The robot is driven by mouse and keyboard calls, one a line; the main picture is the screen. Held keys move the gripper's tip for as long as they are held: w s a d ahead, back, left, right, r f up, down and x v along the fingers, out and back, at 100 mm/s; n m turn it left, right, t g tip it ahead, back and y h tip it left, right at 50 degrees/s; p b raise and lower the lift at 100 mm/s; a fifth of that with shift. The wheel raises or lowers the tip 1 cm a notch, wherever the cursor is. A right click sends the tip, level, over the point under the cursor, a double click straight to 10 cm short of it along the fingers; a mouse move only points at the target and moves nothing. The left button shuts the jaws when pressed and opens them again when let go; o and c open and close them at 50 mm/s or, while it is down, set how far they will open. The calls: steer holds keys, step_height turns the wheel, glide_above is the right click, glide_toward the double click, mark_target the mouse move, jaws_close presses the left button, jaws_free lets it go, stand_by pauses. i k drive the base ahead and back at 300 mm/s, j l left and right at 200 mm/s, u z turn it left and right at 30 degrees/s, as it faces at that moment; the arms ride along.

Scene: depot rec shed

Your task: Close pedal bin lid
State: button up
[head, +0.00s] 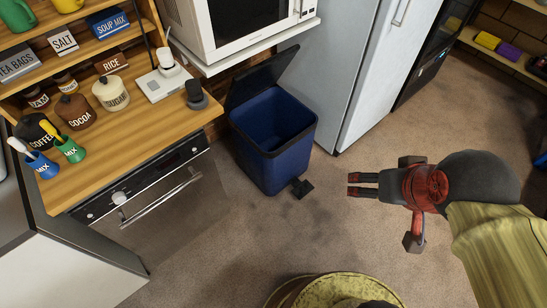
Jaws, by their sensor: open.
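The blue pedal bin (272,150) stands on the floor between the wooden counter and the fridge. Its dark lid (262,82) is raised and leans back toward the wall below the microwave shelf. The inside of the bin shows blue, and I see nothing in it. A black pedal (303,188) sticks out at the bin's front foot. My gripper (354,184) is open and empty, to the right of the bin and apart from it. Its fingers point left, toward the bin's lower front side.
A wooden counter (150,110) with jars, mugs and a phone stands left, above a dishwasher-like appliance (150,195). A microwave (240,25) sits on a white shelf over the lid. The white fridge (345,75) is close on the bin's right. Carpet before the bin is clear.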

mark_target(248, 83)
steer(key=i+l+u, duration=0.1)
steer(key=i, duration=0.25)
steer(key=i+l+u, duration=0.15)
steer(key=i, duration=0.2)
steer(key=i+l+u, duration=0.1)
steer(key=i, duration=0.25)
steer(key=l, duration=0.05)
